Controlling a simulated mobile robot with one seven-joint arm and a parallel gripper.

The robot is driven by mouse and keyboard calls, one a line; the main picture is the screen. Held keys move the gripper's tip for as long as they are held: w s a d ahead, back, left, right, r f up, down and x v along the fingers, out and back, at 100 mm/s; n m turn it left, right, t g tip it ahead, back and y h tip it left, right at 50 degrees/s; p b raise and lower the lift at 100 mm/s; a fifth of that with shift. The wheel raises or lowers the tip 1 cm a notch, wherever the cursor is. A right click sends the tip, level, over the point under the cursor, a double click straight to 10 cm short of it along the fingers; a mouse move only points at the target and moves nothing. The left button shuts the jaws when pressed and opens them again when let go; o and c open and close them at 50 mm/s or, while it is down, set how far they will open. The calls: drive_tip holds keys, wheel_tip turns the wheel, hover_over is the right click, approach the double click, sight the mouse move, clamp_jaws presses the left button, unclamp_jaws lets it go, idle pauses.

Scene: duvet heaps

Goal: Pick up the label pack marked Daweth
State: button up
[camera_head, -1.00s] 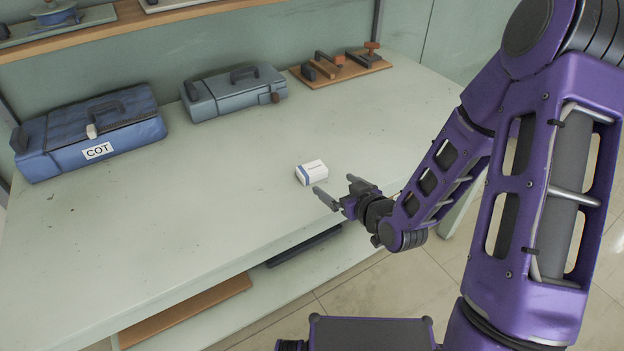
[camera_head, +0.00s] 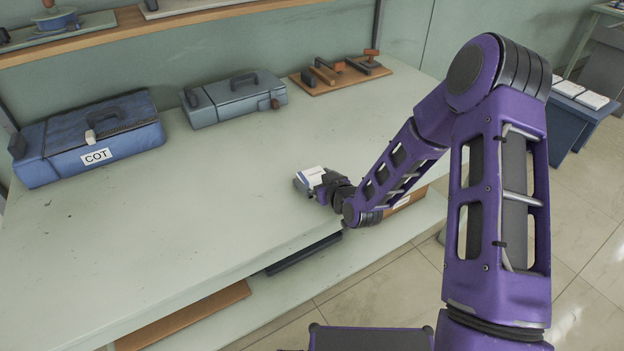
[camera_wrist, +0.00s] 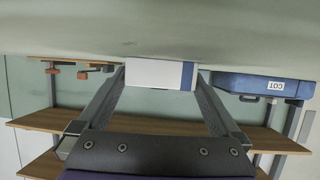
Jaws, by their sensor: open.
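A small white box with a blue band, the label pack (camera_head: 309,174), lies on the pale green table near its front edge. Its print is too small to read, so I cannot confirm the name. My gripper (camera_head: 305,182) is at the pack, low over the table. In the wrist view, which is upside down, the pack (camera_wrist: 155,74) sits between the tips of my two spread fingers (camera_wrist: 161,78). The fingers look open around it; whether either touches it I cannot tell. In the head view my gripper hides part of the pack.
A blue case marked COT (camera_head: 90,140) stands at the left of the table (camera_head: 190,210). A grey-blue case (camera_head: 235,99) and a wooden board with clamps (camera_head: 340,73) stand along the back. A wooden shelf (camera_head: 150,30) runs above. The table around the pack is clear.

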drive_tip(key=shift+c, duration=0.2)
drive_tip(key=c, duration=1)
